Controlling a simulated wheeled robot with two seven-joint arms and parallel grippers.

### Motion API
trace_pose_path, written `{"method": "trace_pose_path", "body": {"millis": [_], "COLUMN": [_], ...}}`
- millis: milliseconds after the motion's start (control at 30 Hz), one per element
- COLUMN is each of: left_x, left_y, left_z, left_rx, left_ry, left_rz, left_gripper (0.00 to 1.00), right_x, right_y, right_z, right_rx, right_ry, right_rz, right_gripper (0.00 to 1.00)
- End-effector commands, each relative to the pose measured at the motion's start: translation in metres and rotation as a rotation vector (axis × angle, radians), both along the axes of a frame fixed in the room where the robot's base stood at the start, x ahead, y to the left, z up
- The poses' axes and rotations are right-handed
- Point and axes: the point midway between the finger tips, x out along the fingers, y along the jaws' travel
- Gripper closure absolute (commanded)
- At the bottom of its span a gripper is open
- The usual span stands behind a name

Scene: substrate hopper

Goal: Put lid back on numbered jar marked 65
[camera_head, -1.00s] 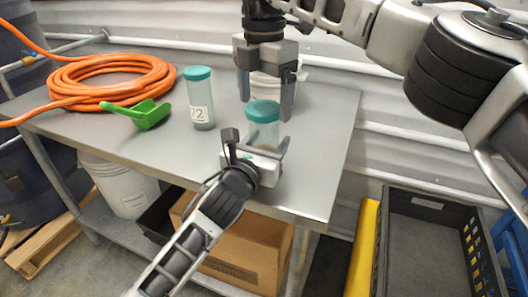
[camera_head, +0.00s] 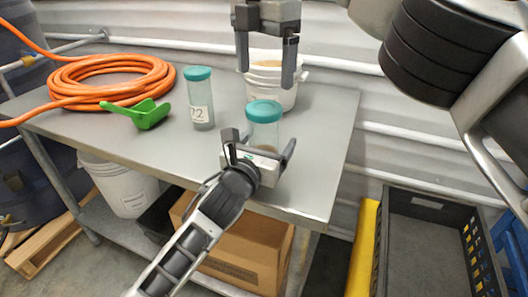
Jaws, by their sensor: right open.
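A clear jar (camera_head: 264,136) with a teal lid (camera_head: 264,111) on its top stands upright near the front right of the metal table; no number shows on its visible side. My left gripper (camera_head: 260,143) is at the front of this jar, its fingers spread to either side with gaps visible. My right gripper (camera_head: 266,66) is open and empty, pointing down above and behind the jar, in front of the white bucket. A second teal-lidded jar (camera_head: 199,98), labelled 72, stands to the left.
A white bucket (camera_head: 272,83) stands behind the jar. A green scoop (camera_head: 143,114) and a coiled orange hose (camera_head: 112,80) lie on the left of the table (camera_head: 325,130). A dark crate (camera_head: 425,235) is on the floor at right. The table right of the jar is clear.

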Motion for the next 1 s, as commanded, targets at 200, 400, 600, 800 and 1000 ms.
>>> {"method": "trace_pose_path", "body": {"millis": [200, 400, 600, 800, 1000], "left_x": [-0.002, -0.028, -0.073, -0.115, -0.139], "left_y": [0.001, 0.012, 0.032, 0.05, 0.06], "left_z": [0.0, 0.0, -0.001, -0.002, -0.001], "left_rx": [0.0, 0.001, 0.004, 0.003, 0.0], "left_ry": [-0.001, 0.0, 0.001, 0.001, 0.001], "left_rz": [0.0, -0.001, -0.001, -0.001, -0.001], "left_gripper": [0.19, 0.19, 0.19, 0.19, 0.19], "right_x": [0.0, 0.0, 0.0, 0.0, 0.0], "right_y": [0.0, 0.0, 0.0, 0.0, 0.0], "right_z": [0.0, 0.0, -0.001, -0.003, -0.004], "right_rx": [0.0, 0.0, 0.0, 0.0, 0.0], "right_ry": [0.0, 0.0, 0.0, 0.0, 0.0], "right_rz": [0.0, 0.0, 0.0, 0.0, 0.0], "right_gripper": [0.13, 0.13, 0.13, 0.13, 0.13]}}
